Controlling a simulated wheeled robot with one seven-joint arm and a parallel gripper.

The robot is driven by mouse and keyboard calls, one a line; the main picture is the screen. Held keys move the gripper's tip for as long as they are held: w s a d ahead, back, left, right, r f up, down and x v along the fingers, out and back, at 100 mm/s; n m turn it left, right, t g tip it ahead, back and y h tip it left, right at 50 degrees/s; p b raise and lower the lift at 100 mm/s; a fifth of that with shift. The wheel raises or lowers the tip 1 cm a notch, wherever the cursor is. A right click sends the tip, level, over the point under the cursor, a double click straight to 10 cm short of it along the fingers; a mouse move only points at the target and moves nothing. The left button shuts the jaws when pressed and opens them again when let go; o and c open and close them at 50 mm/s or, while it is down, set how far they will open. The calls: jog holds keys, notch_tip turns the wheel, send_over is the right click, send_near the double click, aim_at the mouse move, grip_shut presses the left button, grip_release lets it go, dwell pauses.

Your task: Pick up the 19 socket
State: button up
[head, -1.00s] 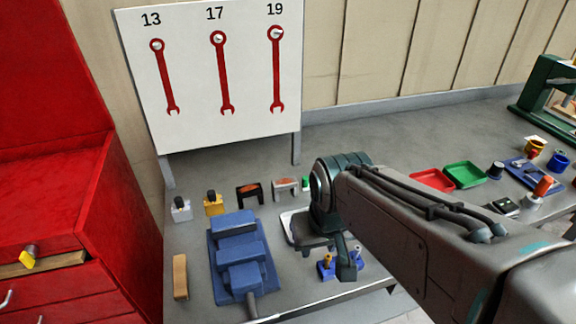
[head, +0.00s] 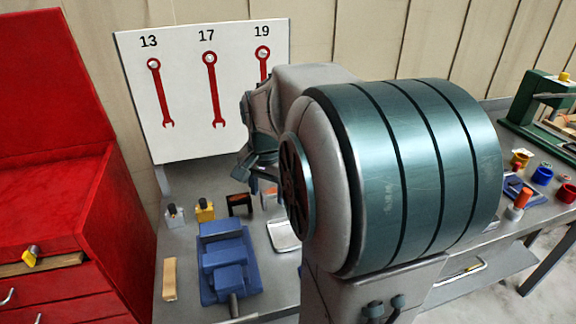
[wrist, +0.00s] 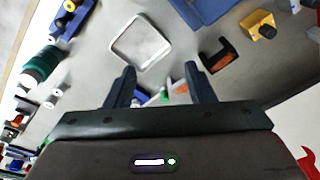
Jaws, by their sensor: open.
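I cannot pick out the 19 socket for certain; no number on a socket can be read. My gripper (head: 258,172) is open above the bench, in front of the wrench board, and partly hidden by my arm in the head view. In the wrist view my gripper (wrist: 159,72) has its fingers apart. Beyond and between them show a grey block with an orange part (wrist: 178,88) and small blue and green items, partly covered by the gripper. Nothing is seen held.
The white board (head: 185,120) with red wrenches marked 13, 17 and 19 stands behind. A blue vise (head: 228,262), black-orange block (head: 239,204), yellow block (head: 205,210) and pale tray (head: 283,236) are on the bench. A red cabinet (head: 60,180) stands left.

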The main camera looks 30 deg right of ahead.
jog(key=w+d+f+m+g+h+p, duration=0.1)
jog(key=w+d+m, duration=0.2)
jog(key=d+m, duration=0.55)
jog(key=w+d+m+g+h+p, duration=0.1)
jog(key=w+d+m+g, duration=0.2)
jog(key=d, duration=1)
jog(key=shift+m+t, duration=0.5)
jog(key=shift+m, duration=0.05)
jog(key=p+x, duration=0.1)
jog(key=x, duration=0.7)
jog(key=shift+d+f, duration=0.1)
jog(key=shift+f, duration=0.1)
jog(key=x, duration=0.1)
jog(key=p+x, duration=0.1)
jog(key=x, duration=0.2)
jog(key=shift+s+d+p, duration=0.15)
jog(key=shift+d+p, duration=0.15)
jog(key=shift+p, duration=0.1)
jog(key=shift+f, duration=0.5)
grip_shut()
